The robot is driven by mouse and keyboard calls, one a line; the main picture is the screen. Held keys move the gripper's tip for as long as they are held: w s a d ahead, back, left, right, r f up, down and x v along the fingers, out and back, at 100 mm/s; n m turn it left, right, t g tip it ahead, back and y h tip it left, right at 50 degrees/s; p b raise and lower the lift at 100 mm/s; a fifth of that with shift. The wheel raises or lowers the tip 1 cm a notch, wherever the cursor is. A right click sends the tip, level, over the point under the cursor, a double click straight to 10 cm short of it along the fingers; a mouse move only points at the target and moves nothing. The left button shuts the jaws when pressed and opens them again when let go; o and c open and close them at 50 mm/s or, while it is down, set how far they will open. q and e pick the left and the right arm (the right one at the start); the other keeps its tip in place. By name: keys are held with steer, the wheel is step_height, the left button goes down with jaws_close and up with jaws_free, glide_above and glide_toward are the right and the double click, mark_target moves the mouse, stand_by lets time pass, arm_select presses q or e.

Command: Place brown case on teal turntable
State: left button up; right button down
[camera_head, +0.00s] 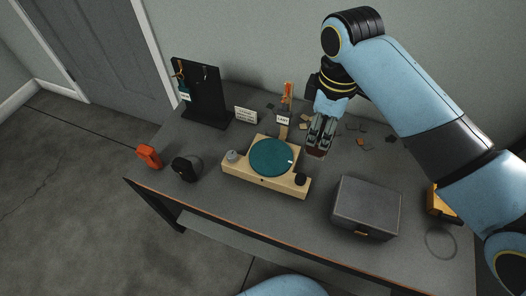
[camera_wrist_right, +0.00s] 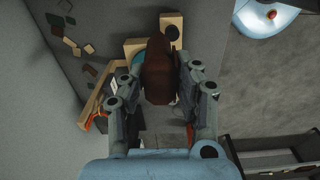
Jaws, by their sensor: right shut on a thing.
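The teal turntable (camera_head: 269,157) is a round disc with a small white mark, set on a beige base (camera_head: 238,177) at the middle of the table. My right gripper (camera_head: 318,146) is at the right of the disc, pointing down. It is shut on the brown case (camera_wrist_right: 157,75), which sits between its fingers in the right wrist view. Only a small dark red-brown part of the case shows below the fingers in the head view. In the wrist view the case hides most of the turntable. The left gripper is not in view.
A grey box (camera_head: 366,207) stands at the front right of the table. A black rack (camera_head: 203,92) stands at the back left. A black round item (camera_head: 186,168) and an orange item (camera_head: 149,156) are at the left. Loose chips (camera_head: 363,141) lie behind the gripper.

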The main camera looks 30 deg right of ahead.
steer(key=shift+a+r+p, duration=0.2)
steer(key=shift+r+p, duration=0.1)
steer(key=shift+r, duration=0.15)
steer(key=shift+s+r, duration=0.1)
steer(key=shift+s, duration=0.05)
steer(key=w+a+f+b, duration=0.1)
steer(key=w+a+f, duration=0.1)
steer(key=w+f, duration=0.1)
steer(key=w+a+f+b, duration=0.1)
steer(key=w+f, duration=0.2)
steer(key=f, duration=0.1)
steer(key=w+a+f+b, duration=0.1)
steer(key=w+a+f, duration=0.1)
steer(key=w+f, duration=0.2)
steer(key=shift+a+b, duration=0.35)
steer(key=shift+b, duration=0.05)
steer(key=c, duration=1)
jaws_free()
steer(key=shift+f, duration=0.15)
steer(key=shift+o, duration=0.2)
